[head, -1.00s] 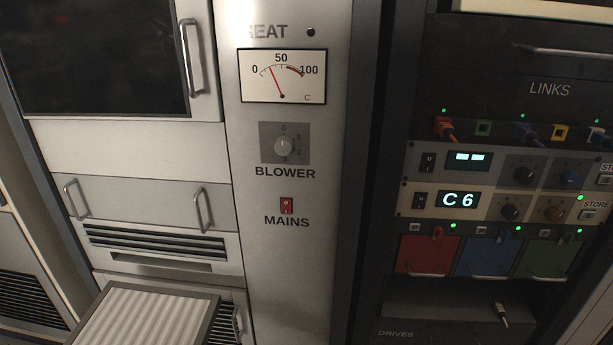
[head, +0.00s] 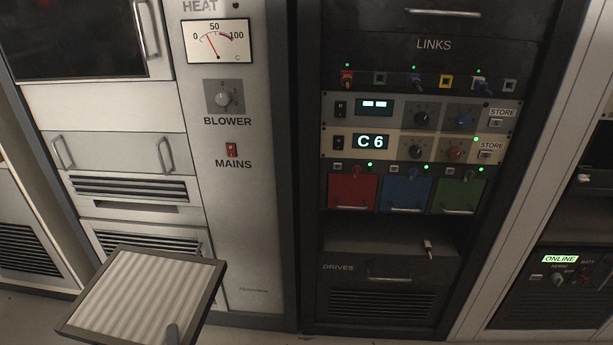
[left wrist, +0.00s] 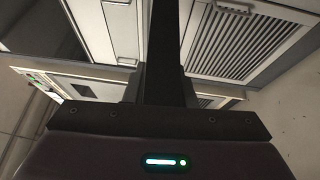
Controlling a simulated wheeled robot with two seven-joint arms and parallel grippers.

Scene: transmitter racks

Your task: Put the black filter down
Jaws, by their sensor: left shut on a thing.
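The black filter (head: 135,292), a square panel with a dark frame and pale pleats, is at the lower left of the head view. It is held tilted, in front of the grey cabinet's lower vents. My left gripper (head: 173,333) is shut on its near edge, at the bottom of the picture; only a small grey part of the gripper shows. In the left wrist view a black upright bar stands in the middle above my gripper body; I cannot tell whether it is the filter edge-on. My right gripper is not in view.
The grey cabinet (head: 235,200) with a meter and switches stands behind the filter. To its right is a dark rack (head: 375,30) with link sockets, red, blue and green drives, and an open shelf (head: 375,238) with a plug. Some bare floor (head: 255,337) shows below.

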